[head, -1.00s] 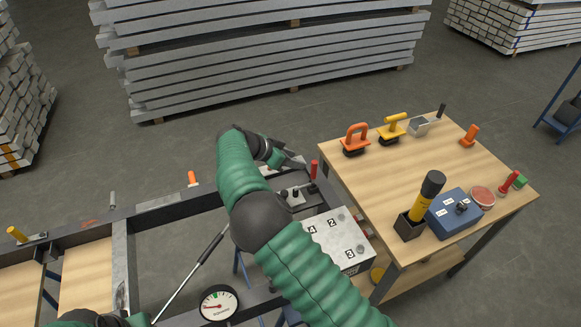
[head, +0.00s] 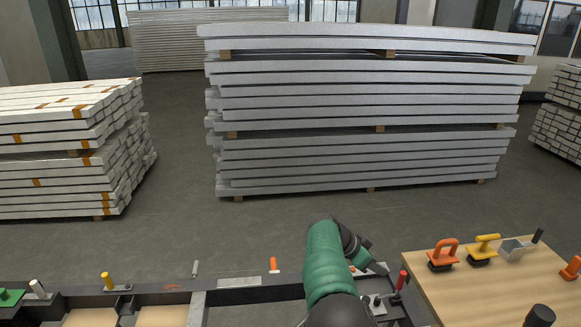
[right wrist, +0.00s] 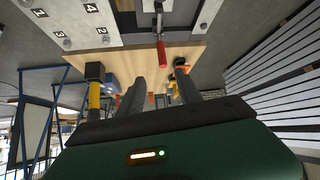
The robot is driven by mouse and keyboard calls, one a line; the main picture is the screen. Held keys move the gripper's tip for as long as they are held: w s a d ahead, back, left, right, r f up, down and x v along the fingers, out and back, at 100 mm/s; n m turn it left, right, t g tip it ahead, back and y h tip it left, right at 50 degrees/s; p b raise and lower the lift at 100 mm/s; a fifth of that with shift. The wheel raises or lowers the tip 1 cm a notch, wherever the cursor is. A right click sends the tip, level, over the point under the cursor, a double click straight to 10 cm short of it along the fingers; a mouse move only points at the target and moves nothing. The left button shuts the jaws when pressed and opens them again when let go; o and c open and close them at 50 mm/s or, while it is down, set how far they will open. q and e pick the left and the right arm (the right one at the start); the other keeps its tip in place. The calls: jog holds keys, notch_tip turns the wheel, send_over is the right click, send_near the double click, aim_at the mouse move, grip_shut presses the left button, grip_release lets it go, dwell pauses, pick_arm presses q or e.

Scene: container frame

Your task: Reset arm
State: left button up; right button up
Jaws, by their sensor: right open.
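My right gripper (head: 372,268) is at the end of my green arm, above the dark frame (head: 255,296) at the lower middle of the head view. It is beside a red-handled clamp (head: 401,281) and holds nothing that I can see. In the right wrist view its two dark fingers (right wrist: 159,88) stand apart, with the clamp's red handle (right wrist: 161,54) beyond them. My left gripper is not in view.
A wooden table (head: 455,285) stands right of the frame, with an orange-handled tool (head: 443,254) and a yellow-handled tool (head: 484,247). A numbered panel (right wrist: 75,22) shows in the wrist view. Metal bar stacks (head: 365,110) stand behind. The floor between is clear.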

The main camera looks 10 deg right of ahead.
jog(key=s+a+f+n+y, duration=0.2)
jog(key=s+a+n, duration=0.3)
jog(key=s, duration=0.4)
jog(key=s+a+f+n+t+y, duration=0.1)
jog(key=s+a+n+y, duration=0.3)
jog(key=s, duration=0.6)
jog(key=s+a+f+n+y, duration=0.3)
jog(key=s+a+n, duration=0.3)
jog(key=s, duration=0.3)
jog(key=shift+s+a+n, duration=0.2)
jog(key=shift+s+n, duration=0.2)
jog(key=shift+d, duration=0.1)
